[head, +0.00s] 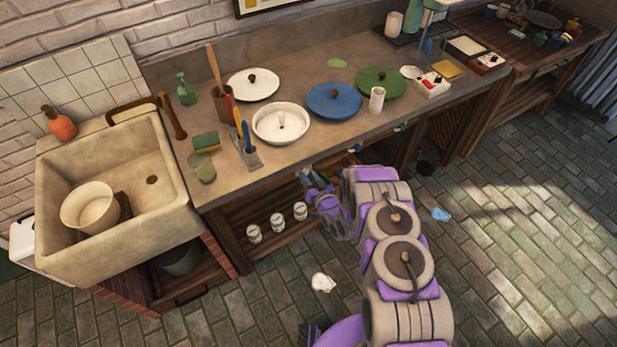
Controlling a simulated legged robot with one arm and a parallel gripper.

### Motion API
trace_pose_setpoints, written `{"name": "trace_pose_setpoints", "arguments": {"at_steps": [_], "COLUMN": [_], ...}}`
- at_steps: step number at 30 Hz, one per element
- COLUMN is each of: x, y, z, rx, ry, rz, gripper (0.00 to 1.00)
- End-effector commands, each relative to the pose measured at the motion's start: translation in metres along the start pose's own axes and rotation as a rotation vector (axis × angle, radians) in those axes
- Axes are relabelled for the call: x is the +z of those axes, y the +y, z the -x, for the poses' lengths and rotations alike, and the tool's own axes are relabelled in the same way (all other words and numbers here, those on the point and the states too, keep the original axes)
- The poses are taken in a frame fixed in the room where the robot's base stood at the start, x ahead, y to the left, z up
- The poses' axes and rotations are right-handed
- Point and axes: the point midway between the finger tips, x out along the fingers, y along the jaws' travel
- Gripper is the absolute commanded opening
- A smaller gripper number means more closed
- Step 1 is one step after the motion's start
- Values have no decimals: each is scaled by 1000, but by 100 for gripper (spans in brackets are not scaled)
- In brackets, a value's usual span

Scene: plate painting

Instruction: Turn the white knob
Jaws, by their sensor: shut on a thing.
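The white knob (307,170) is at the front edge of the counter, below the white bowl-like dish. It is small and mostly hidden by my gripper. My gripper (312,179) is at the counter front and shut on the knob. The exact grip and the knob's angle are too small to tell.
On the counter stand a white plate (253,84), a white dish (281,123), a blue plate (334,100) and a green plate (381,82). White cans (277,221) stand on the shelf below. A sink (110,190) is at left. The right floor is mostly clear.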

Motion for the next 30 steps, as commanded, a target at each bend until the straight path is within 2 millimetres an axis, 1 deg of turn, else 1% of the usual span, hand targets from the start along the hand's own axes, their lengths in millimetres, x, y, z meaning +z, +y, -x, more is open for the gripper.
{"name": "trace_pose_setpoints", "arguments": {"at_steps": [1,9,10,17,18,26,29,30], "x": [4,4,4,2,2,0,0,0], "y": [0,0,0,0,0,0,1,1], "z": [2,2,2,1,1,3,10,15], "rx": [1,2,2,1,1,1,2,3], "ry": [-9,-10,-10,-4,-4,-1,-2,-4], "rz": [-3,-3,-3,-1,-1,-1,-1,-1], "gripper": [0,0,32,54,56,56,56,56]}}
